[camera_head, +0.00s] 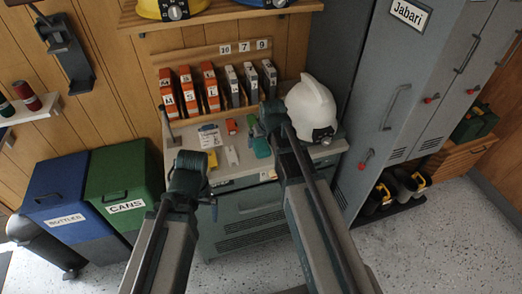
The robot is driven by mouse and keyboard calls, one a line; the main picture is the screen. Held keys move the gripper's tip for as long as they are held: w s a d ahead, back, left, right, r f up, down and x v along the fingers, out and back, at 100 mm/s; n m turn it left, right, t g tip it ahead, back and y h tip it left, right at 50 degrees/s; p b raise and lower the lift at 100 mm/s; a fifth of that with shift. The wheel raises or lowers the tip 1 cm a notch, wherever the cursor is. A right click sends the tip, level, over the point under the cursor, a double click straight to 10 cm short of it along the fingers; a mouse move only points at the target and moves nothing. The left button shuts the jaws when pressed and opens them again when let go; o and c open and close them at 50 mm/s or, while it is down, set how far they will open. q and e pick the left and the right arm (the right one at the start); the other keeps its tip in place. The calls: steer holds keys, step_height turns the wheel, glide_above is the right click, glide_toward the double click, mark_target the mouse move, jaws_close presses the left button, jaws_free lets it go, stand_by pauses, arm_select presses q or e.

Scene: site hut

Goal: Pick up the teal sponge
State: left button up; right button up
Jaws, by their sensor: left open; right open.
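A small teal block, which looks like the teal sponge (261,148), lies on the worktop of the grey cabinet (225,182), near its front edge. My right gripper (271,113) shows just above and right of it in the picture, in front of the back of the worktop and beside the white helmet. My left gripper (188,163) shows at the worktop's left front corner, left of the sponge. Both grippers are open, and I see nothing held in either. The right gripper and its arm hide part of the worktop right of the sponge.
On the worktop are a yellow block (212,158), a white item (231,155), a red item (231,126), a printed card (210,135) and a white helmet (311,108). Binders (211,89) stand behind. Blue (58,190) and green (118,183) bins stand left, lockers (385,100) right.

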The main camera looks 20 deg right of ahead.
mark_target(261, 145)
steer(key=b+x, duration=0.2)
steer(key=x, duration=0.2)
steer(key=shift+b, duration=0.4)
steer(key=shift+r, duration=0.1)
steer(key=c, duration=1.5)
steer(key=shift+r, duration=0.1)
steer(key=shift+r, duration=0.1)
